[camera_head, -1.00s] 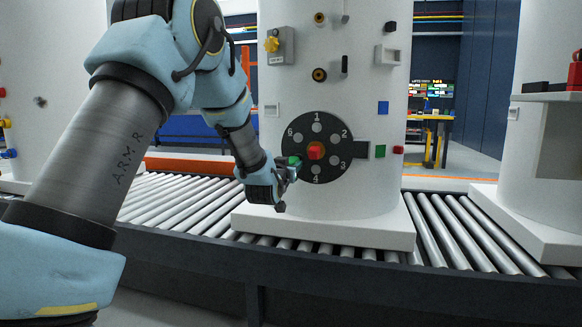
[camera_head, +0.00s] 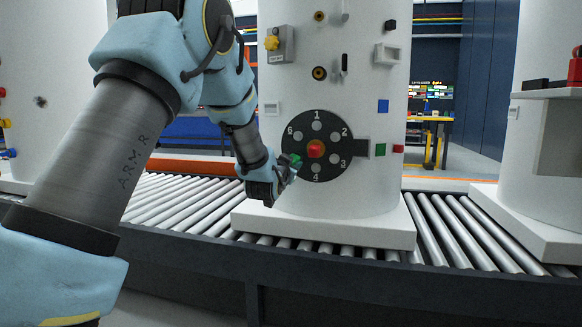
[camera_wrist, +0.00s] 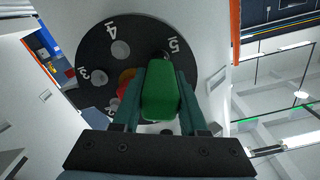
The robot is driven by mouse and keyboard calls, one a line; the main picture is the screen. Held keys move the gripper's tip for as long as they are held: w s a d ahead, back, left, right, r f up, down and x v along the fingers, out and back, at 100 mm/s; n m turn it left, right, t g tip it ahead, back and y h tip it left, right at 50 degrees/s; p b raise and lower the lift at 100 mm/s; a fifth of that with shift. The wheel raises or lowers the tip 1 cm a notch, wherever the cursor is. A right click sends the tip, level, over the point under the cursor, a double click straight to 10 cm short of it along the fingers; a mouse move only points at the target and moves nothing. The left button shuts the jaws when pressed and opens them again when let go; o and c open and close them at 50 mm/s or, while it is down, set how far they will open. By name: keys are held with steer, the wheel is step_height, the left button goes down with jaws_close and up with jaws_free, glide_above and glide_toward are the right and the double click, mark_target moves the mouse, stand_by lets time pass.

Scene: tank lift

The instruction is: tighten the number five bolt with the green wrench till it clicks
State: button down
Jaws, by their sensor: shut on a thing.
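The black numbered disc (camera_head: 331,164) is on the front of the white tank (camera_head: 360,100), with grey round bolts by its numbers and a red knob (camera_head: 315,149) in the middle. My gripper (camera_head: 286,172) is at the disc's lower left edge and covers the five position in the head view. In the wrist view my gripper (camera_wrist: 160,95) is shut on the green wrench (camera_wrist: 162,92). The wrench's far end points at the disc just beside the number 5 (camera_wrist: 173,45). The number five bolt is mostly hidden there, so I cannot tell how the wrench sits on it.
The tank's white base (camera_head: 330,226) stands on a roller conveyor (camera_head: 455,232). A grey box with a yellow knob (camera_head: 272,43) and other small fittings stick out above the disc. Another white tank with a shelf (camera_head: 545,97) stands at the right.

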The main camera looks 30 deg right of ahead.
steer(key=m, duration=0.5)
steer(key=shift+b, duration=0.35)
steer(key=m, duration=0.3)
steer(key=shift+d, duration=0.1)
steer(key=m, duration=0.7)
steer(key=shift+w+r+b, duration=0.1)
steer(key=shift+b, duration=0.3)
steer(key=b+v, duration=0.1)
steer(key=v, duration=1.4)
steer(key=shift+w, duration=0.1)
